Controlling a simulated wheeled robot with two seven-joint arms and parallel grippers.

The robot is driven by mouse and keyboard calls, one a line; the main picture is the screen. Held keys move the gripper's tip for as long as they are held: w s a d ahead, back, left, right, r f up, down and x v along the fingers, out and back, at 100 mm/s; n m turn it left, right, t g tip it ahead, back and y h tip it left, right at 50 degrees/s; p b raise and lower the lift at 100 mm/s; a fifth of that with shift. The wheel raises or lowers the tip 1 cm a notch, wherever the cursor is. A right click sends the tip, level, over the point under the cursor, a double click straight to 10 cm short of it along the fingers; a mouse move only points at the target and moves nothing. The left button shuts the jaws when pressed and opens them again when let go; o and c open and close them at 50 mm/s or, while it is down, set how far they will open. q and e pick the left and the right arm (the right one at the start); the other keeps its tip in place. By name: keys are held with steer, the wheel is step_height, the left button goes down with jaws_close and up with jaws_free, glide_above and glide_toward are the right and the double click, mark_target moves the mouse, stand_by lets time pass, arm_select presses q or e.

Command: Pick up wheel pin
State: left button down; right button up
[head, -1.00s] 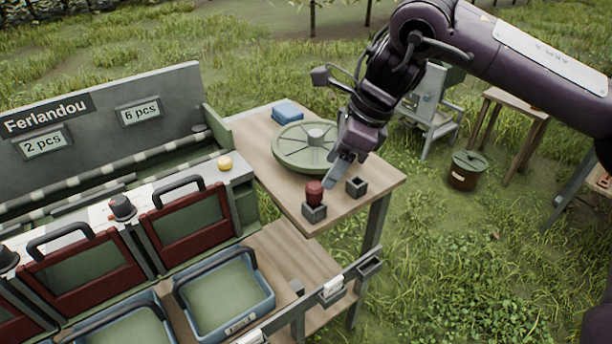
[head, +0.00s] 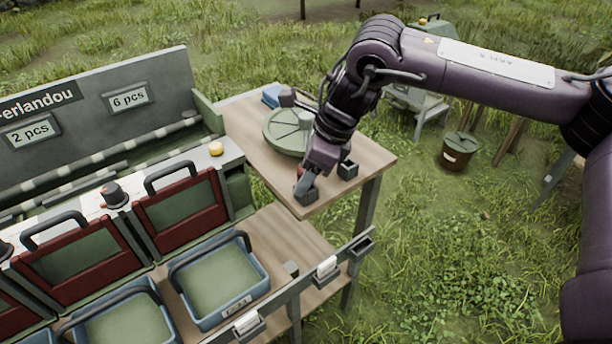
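The wheel pin appears to be the dark red knob (head: 301,169), standing in a small grey square holder near the front corner of the wooden table. It is mostly hidden behind my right gripper (head: 303,186). The gripper points down at the holder (head: 309,196), its fingers at the pin. I cannot tell whether the fingers are closed on it. A round green wheel (head: 284,134) lies on the table behind the gripper, partly covered by my arm. My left gripper is not in view.
A second, empty grey holder (head: 348,169) stands just right of the gripper. A blue object (head: 271,96) lies at the table's back. The sorting stand with red gates (head: 181,212) and blue crates (head: 262,290) is at left.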

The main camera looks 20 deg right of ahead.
steer(key=c, duration=0.9)
steer(key=shift+r, duration=0.1)
